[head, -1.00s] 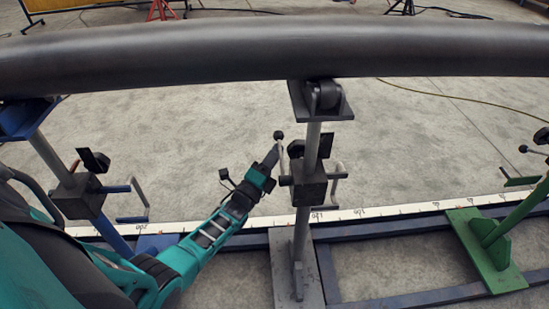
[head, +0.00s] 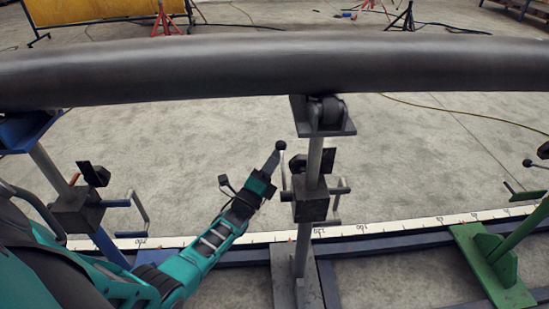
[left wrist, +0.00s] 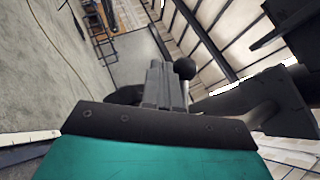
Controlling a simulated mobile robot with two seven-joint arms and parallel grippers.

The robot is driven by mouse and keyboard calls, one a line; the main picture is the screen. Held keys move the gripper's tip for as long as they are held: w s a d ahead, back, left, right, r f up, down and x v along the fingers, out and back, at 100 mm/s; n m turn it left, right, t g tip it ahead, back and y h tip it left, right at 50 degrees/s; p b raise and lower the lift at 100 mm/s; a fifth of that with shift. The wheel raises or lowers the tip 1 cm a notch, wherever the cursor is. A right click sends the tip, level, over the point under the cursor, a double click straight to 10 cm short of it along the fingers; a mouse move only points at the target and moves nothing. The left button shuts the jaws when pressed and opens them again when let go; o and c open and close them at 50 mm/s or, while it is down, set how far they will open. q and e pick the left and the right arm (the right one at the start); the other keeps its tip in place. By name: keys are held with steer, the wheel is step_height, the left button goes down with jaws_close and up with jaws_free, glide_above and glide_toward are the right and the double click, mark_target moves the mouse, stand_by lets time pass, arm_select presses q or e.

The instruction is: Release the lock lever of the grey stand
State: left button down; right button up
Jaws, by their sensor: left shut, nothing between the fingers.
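The grey stand (head: 311,207) stands upright in the middle of the head view, its roller (head: 327,112) under the pipe (head: 200,72). Its lock lever, with a dark ball knob (head: 281,146), rises on the left side of the stand's clamp block. My left gripper (head: 275,158) is shut and empty, its fingertips just below and beside the knob. In the left wrist view the closed fingers (left wrist: 162,88) point at the ball knob (left wrist: 185,69), which shows right beside their tips. I cannot tell whether they touch. My right gripper is not in view.
A crank handle (head: 338,203) sticks out on the right of the grey stand. A blue stand (head: 77,208) is at the left and a green stand (head: 492,255) at the right. A white measuring strip (head: 375,229) runs along the rail. Open floor lies behind.

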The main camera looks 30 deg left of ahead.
arm_select(q)
steer(key=v, duration=1.2)
steer(key=shift+s+p, duration=0.3)
steer(key=shift+s, duration=0.05)
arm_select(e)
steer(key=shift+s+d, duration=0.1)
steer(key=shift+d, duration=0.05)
arm_select(q)
steer(key=shift+f, duration=0.1)
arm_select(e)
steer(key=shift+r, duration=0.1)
